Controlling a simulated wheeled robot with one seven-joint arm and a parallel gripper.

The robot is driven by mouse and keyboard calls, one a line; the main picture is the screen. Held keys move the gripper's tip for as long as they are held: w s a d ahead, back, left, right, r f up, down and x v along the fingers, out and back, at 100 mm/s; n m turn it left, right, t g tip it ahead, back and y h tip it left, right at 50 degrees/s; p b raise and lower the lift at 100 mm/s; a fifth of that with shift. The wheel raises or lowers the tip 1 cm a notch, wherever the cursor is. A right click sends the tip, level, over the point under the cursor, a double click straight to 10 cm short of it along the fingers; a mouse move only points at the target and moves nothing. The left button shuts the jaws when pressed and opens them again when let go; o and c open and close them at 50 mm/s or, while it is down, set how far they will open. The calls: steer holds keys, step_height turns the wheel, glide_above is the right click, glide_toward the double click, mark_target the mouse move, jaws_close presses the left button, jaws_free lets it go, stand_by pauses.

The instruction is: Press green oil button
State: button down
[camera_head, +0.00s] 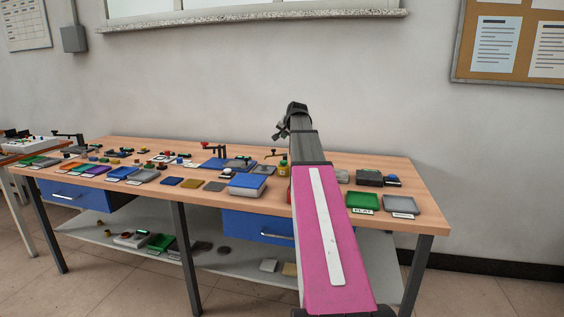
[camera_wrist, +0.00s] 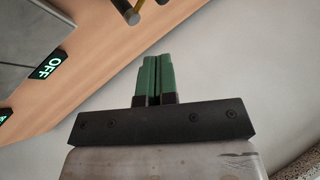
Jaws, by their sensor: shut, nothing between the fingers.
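My gripper (camera_wrist: 155,78) shows in the wrist view with its two green fingers side by side and shut, nothing between them. In the head view my gripper (camera_head: 281,131) is small and dark at the far end of my arm, above the back of the workbench. I cannot make out a green oil button for certain in either view. In the wrist view a dark-tipped part (camera_wrist: 127,11) is cut off at the top edge, apart from the fingers.
The wooden workbench (camera_head: 425,208) holds many small parts, a blue box (camera_head: 247,185), a green tray (camera_head: 362,203) and a grey tray (camera_head: 400,205). My arm hides part of the bench. The wall stands behind.

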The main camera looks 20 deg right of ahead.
steer(key=shift+f, duration=4.4)
steer(key=shift+f, duration=0.1)
steer(key=shift+f, duration=0.3)
steer(key=shift+f, duration=0.5)
steer(key=shift+r, duration=0.9)
steer(key=shift+r, duration=2.5)
